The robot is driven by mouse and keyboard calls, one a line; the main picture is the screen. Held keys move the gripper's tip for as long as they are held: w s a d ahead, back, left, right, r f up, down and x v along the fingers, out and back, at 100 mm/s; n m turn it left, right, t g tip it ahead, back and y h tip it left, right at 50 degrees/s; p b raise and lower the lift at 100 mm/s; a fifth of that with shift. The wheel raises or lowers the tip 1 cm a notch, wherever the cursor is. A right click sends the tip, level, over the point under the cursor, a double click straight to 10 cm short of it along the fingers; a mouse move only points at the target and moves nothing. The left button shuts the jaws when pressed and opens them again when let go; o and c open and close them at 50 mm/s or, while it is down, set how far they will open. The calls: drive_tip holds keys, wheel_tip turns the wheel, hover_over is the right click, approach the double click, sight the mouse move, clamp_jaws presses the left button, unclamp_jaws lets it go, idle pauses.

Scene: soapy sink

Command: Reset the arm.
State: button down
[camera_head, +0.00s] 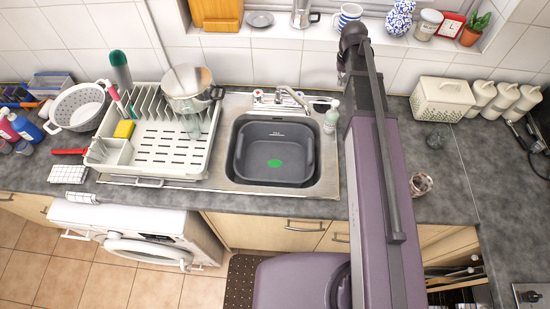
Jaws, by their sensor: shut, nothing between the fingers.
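My dark arm runs along my purple column, right of the middle. Its far end stands up in front of the windowsill. What looks like my gripper (341,77) is a small dark shape at that end, over the wall tiles. It looks shut with nothing in it. Its fingertips are too small to make out clearly. It shows apart from the counter things.
The sink (329,186) holds a dark basin (246,165) with a green patch. Left of it are a white dish rack (201,160), a steel pot (188,82) and a colander (76,107). Right are a lidded basket (437,103) and a jar (421,184). Ornaments line the windowsill.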

idle(0.3)
drive_tip(key=shift+s+f+b, duration=0.4)
drive_tip(key=shift+b, duration=0.05)
drive_tip(key=s+f+b, duration=1.4)
drive_tip(key=s, duration=0.3)
drive_tip(key=shift+s+a+f+b, duration=0.15)
drive_tip(key=shift+s+f+b, duration=0.1)
drive_tip(key=shift+f+b, duration=0.15)
